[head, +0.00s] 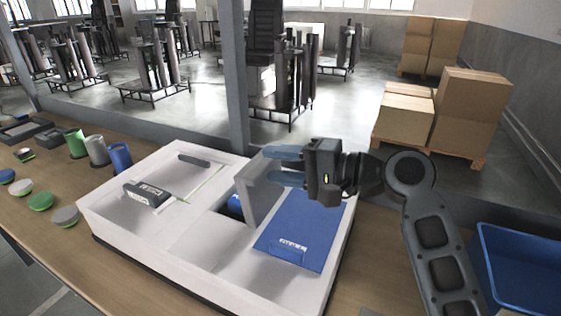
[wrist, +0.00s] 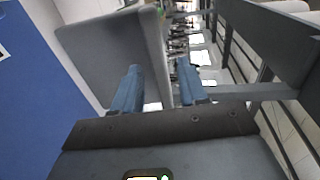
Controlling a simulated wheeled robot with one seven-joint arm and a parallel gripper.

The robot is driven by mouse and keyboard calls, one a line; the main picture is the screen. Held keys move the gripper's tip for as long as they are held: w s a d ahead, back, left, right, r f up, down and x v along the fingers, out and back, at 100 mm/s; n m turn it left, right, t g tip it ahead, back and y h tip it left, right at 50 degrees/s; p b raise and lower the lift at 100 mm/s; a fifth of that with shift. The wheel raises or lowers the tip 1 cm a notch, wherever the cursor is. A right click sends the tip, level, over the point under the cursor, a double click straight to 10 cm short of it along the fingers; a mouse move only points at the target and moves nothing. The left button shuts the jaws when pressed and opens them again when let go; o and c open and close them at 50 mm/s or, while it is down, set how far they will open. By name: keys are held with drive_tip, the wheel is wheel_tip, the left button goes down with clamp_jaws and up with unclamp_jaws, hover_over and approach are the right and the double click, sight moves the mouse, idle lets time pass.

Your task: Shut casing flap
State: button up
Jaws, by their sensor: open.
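The white casing (head: 185,235) lies on the workbench. Its grey flap (head: 260,195) stands up, raised beside an opening in which a blue part (head: 234,206) shows. In the wrist view the flap (wrist: 110,50) fills the upper left, beyond and beside the fingers. My gripper (head: 275,166) is open and empty, with its blue fingers pointing left at the flap's upper part. The fingers (wrist: 160,88) also show in the wrist view. I cannot tell whether they touch the flap.
A blue panel (head: 298,232) lies on the casing's right part; a dark labelled handle (head: 147,194) is at its left. Several cylinders (head: 98,150) and round lids (head: 40,201) stand on the wooden bench. A blue bin (head: 520,265) is at right. A grey post (head: 235,80) rises behind the casing.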

drive_tip(key=shift+c, duration=0.2)
clamp_jaws()
idle(0.5)
